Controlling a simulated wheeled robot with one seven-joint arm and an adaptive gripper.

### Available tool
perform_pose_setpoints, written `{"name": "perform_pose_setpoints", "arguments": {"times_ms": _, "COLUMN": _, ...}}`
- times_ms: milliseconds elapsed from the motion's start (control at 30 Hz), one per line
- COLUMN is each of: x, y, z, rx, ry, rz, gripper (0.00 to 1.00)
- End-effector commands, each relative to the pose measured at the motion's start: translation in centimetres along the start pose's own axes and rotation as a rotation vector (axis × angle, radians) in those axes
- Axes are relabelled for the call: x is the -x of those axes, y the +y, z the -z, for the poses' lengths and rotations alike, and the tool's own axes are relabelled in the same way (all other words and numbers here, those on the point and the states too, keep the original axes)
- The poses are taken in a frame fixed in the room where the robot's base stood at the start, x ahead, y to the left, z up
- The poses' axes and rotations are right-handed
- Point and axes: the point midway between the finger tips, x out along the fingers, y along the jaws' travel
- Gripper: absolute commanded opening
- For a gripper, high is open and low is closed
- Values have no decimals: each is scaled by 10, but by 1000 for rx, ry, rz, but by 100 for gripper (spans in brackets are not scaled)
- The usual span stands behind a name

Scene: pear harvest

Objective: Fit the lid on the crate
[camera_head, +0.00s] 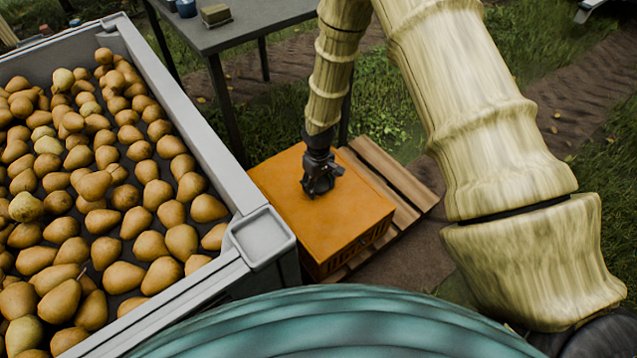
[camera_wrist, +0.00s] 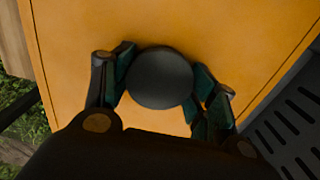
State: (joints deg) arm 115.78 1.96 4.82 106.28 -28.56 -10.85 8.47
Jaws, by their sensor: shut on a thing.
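The orange lid (camera_head: 290,205) lies over the top of the orange crate (camera_head: 345,255) in the head view, and its edges look about in line with the crate's sides. The crate's slotted wall shows below the lid on the near right side. My gripper (camera_head: 319,188) points down at the middle of the lid. In the wrist view my gripper (camera_wrist: 160,88) is shut on a round dark knob (camera_wrist: 160,78) on the lid (camera_wrist: 225,30). Whether the lid is fully seated all round cannot be told, as its left edge is partly hidden by the grey bin.
The crate stands on a wooden pallet (camera_head: 385,180). A large grey bin (camera_head: 195,105) full of pears (camera_head: 95,185) stands close on the left. A grey table (camera_head: 235,30) with small items is behind. Grass and a dirt track lie to the right.

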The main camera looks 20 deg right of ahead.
Motion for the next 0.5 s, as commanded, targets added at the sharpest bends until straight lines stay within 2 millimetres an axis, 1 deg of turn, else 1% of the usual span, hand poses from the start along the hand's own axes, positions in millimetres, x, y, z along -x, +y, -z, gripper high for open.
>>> {"name": "perform_pose_setpoints", "arguments": {"times_ms": 500, "x": -4, "y": 0, "z": 0, "rx": 0, "ry": 0, "rz": 0, "gripper": 25}}
